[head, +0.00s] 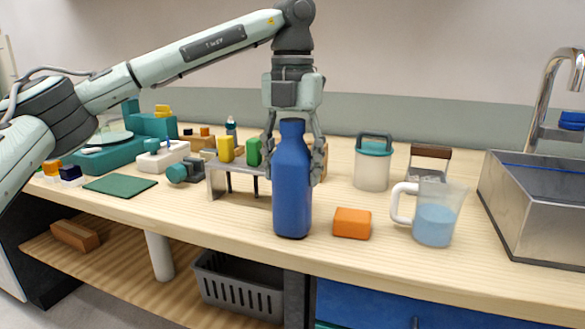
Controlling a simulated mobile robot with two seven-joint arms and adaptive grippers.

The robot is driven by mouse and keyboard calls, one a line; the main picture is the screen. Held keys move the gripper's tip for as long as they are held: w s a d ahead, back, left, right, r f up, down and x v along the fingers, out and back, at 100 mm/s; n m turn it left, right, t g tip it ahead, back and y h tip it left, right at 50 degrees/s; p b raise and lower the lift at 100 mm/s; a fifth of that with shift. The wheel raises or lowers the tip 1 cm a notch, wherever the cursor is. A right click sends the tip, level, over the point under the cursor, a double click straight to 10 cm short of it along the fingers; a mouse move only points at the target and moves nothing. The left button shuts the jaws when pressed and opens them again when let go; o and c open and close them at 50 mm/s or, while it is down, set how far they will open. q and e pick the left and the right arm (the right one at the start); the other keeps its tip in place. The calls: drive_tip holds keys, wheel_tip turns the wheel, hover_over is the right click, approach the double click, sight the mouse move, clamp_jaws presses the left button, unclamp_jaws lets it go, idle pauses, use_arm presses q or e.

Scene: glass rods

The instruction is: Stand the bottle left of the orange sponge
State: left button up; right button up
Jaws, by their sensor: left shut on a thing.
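The blue bottle (292,195) is upright, with its base at or very near the wooden counter, left of the orange sponge (352,223). A small gap of bare counter shows between bottle and sponge. My left gripper (296,165) comes down from above and is shut on the bottle, with its fingers at either side of the upper body. The bottle's neck shows between the fingers. Whether the base touches the counter, I cannot tell for sure. The sponge lies flat near the front edge. My right gripper is not in view.
A jug of blue liquid (435,217) stands right of the sponge. A lidded container (373,165) is behind it. A small grey rack (238,172) with yellow and green blocks stands left of the bottle. A green mat (120,186) lies farther left, and a sink (535,215) is at right.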

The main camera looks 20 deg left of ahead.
sight(293, 120)
use_arm(q)
drive_tip(key=shift+f, duration=0.15)
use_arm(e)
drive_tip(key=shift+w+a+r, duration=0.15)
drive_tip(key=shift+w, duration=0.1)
use_arm(q)
drive_tip(key=shift+f, duration=0.15)
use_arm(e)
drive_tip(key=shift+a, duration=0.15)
use_arm(q)
drive_tip(key=o, duration=1.7)
drive_tip(key=shift+r, duration=0.5)
wheel_tip(293, 120, up, 7)
drive_tip(key=shift+r+p, duration=0.1)
drive_tip(key=shift+p, duration=0.35)
wheel_tip(293, 120, up, 4)
drive_tip(key=shift+f+p, duration=0.25)
drive_tip(key=shift+p, duration=0.25)
drive_tip(key=shift+r, duration=0.3)
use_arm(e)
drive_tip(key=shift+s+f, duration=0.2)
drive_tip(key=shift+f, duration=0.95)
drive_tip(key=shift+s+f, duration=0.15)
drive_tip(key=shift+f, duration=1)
